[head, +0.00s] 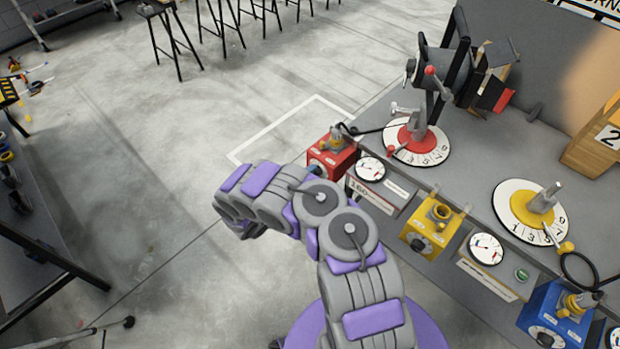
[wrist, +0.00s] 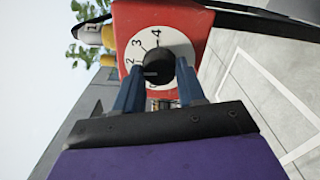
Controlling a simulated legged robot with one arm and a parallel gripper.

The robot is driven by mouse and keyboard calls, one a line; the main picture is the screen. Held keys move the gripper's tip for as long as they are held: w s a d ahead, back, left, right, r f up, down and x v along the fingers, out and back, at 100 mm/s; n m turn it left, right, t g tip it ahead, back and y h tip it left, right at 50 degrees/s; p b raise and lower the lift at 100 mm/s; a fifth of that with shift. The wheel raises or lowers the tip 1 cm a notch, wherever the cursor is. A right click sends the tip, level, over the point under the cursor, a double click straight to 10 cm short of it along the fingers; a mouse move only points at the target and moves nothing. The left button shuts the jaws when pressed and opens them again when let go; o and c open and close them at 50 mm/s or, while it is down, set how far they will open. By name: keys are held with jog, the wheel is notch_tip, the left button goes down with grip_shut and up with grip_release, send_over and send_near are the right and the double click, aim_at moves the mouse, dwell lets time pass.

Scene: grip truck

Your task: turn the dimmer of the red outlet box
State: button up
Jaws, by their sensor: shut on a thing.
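In the head view my purple and grey arm reaches toward the box, and the gripper and dimmer are hidden.
A yellow outlet box (head: 432,229) and a blue outlet box (head: 556,318) stand along the same bench edge. A white gauge box (head: 380,184) is beside the red one. Black stools (head: 175,40) stand far back.

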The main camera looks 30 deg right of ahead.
jog(key=shift+s+f+m+b, duration=0.1)
jog(key=shift+m+b, duration=0.2)
jog(key=shift+m, duration=0.2)
jog(key=o, duration=1.1)
jog(key=shift+c, duration=0.2)
jog(key=shift+a, duration=0.5)
jog(key=p+v, duration=0.3)
jog(key=v, duration=1.3)
jog(key=shift+s+a+p, duration=0.15)
jog(key=shift+a+p, duration=0.05)
jog(key=shift+p, duration=0.1)
